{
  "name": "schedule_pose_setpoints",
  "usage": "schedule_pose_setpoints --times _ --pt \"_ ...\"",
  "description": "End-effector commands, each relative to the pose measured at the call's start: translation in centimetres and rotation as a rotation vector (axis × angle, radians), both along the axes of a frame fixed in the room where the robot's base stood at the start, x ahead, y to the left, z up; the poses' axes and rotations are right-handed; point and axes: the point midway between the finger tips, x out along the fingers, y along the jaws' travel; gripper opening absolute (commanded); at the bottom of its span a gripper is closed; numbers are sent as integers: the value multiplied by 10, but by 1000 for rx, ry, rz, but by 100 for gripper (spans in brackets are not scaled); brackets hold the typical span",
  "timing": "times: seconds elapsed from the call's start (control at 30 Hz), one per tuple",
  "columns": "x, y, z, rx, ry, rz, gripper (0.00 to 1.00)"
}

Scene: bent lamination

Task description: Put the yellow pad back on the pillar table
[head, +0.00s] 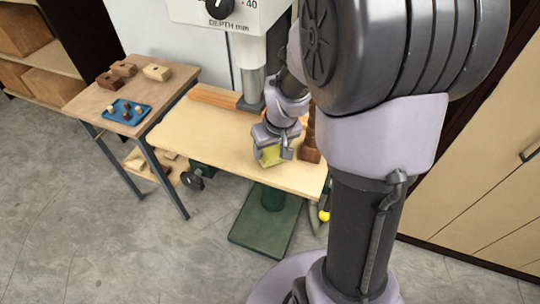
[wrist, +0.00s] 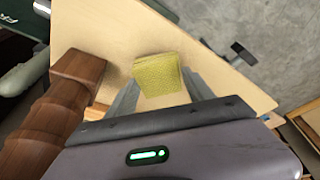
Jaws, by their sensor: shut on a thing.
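The yellow pad (head: 270,155) is between the fingers of my gripper (head: 272,158), over the light wooden pillar table (head: 205,135). In the wrist view the yellow pad (wrist: 159,74) shows between the two grey fingertips of my gripper (wrist: 157,88), which is shut on it. The pad is close to the table top (wrist: 110,35); I cannot tell whether it touches it. A turned brown wooden piece (wrist: 75,85) stands close to the left finger in the wrist view, and in the head view it shows partly behind my arm (head: 310,148).
A drill press head (head: 232,15) and its column (head: 252,85) rise behind the table. A wooden strip (head: 213,97) lies along the back edge. A side table (head: 100,98) at the left holds wooden blocks (head: 157,72) and a blue tray (head: 127,112). The table's left half is clear.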

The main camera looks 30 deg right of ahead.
Motion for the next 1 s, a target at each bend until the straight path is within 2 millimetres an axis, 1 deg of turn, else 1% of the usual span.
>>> schedule_pose_setpoints --times 0.03,0.1,0.13,0.17,0.27,0.3,0.37,0.4,0.67,0.73,0.77,0.87,0.9,1.0 --pt "-1 0 -14 2 3 -1 17" --pt "0 0 -23 0 2 0 17" --pt "0 0 -23 0 1 -1 17" --pt "0 0 -22 0 1 -1 10" --pt "0 0 -21 0 1 0 10" --pt "0 0 -21 0 1 0 69" --pt "0 0 -21 0 1 0 80" --pt "0 0 -21 0 1 0 83" --pt "0 0 -20 0 0 0 83" --pt "-1 0 -13 -1 -2 1 83" --pt "-3 0 -7 -2 -3 1 83" --pt "-10 1 19 -1 -3 0 83" --pt "-13 1 31 -1 -4 0 83" --pt "-22 2 58 -1 -4 0 83"
